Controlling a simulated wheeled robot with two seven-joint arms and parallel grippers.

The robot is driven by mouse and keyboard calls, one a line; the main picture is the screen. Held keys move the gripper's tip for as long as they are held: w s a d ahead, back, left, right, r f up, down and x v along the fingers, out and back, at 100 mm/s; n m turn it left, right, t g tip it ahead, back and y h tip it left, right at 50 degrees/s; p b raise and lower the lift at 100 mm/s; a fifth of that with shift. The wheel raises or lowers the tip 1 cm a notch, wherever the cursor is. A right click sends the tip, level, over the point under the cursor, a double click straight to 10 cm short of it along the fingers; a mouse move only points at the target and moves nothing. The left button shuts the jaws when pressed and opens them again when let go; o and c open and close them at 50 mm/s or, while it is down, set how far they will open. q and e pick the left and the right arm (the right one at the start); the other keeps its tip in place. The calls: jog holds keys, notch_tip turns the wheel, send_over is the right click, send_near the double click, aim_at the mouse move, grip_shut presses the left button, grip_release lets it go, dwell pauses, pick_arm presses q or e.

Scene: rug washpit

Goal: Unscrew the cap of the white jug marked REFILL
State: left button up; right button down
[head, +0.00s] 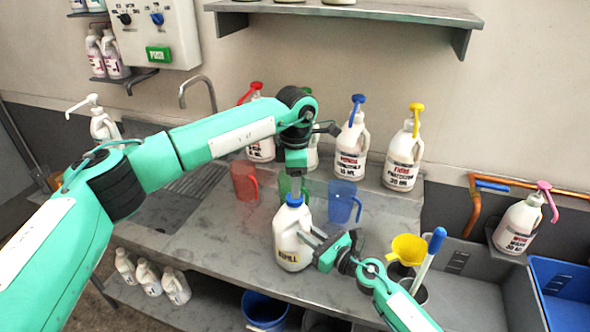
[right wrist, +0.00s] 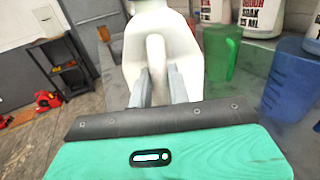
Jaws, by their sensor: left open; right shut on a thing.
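The white jug marked REFILL (head: 291,243) stands upright on the grey bench, its blue cap (head: 295,200) on top. My right gripper (head: 312,240) comes from the right and is shut on the jug's handle; in the right wrist view the handle (right wrist: 155,55) sits between its fingers. My left gripper (head: 295,187) points down from above, open, with its fingers at the cap. Whether the fingers touch the cap I cannot tell. The cap is out of frame in the right wrist view.
Red (head: 245,181), green and blue (head: 343,201) measuring jugs stand close behind the jug. Pump bottles (head: 403,160) line the wall. A yellow funnel (head: 408,248) and a blue-topped stick (head: 430,258) stand at the right. Bare bench (head: 215,225) lies to the left.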

aim_at(294, 203)
pick_arm(q)
jog(key=shift+f, duration=2.4)
jog(key=c, duration=1)
jog(key=shift+n, duration=0.9)
jog(key=shift+r, duration=0.2)
jog(key=shift+r, duration=0.9)
